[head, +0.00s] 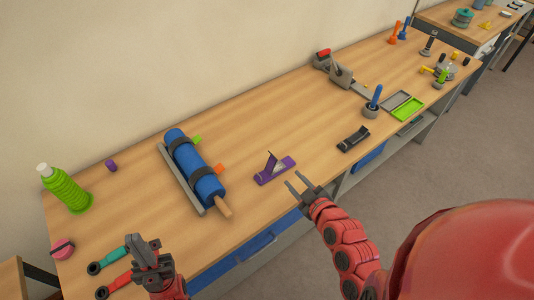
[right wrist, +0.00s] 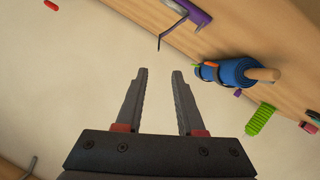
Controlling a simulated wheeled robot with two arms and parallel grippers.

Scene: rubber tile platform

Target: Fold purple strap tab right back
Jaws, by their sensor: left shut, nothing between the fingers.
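The purple strap piece (head: 274,173) lies on the wooden bench near its front edge. Its tab (head: 270,161) stands up from the piece, dark on the side that I see. In the right wrist view the purple piece (right wrist: 196,12) is at the top, with the thin dark tab (right wrist: 172,32) sticking out from it. My right gripper (head: 302,187) is open and empty, just right of and in front of the purple piece. My left gripper (head: 146,243) is shut and empty at the lower left.
A blue roll (head: 193,168) with dark straps sits in a grey cradle left of the purple piece. A black strap piece (head: 353,139) lies to the right. Teal (head: 110,258) and red (head: 118,284) wrenches lie near my left gripper. Bare wood surrounds the purple piece.

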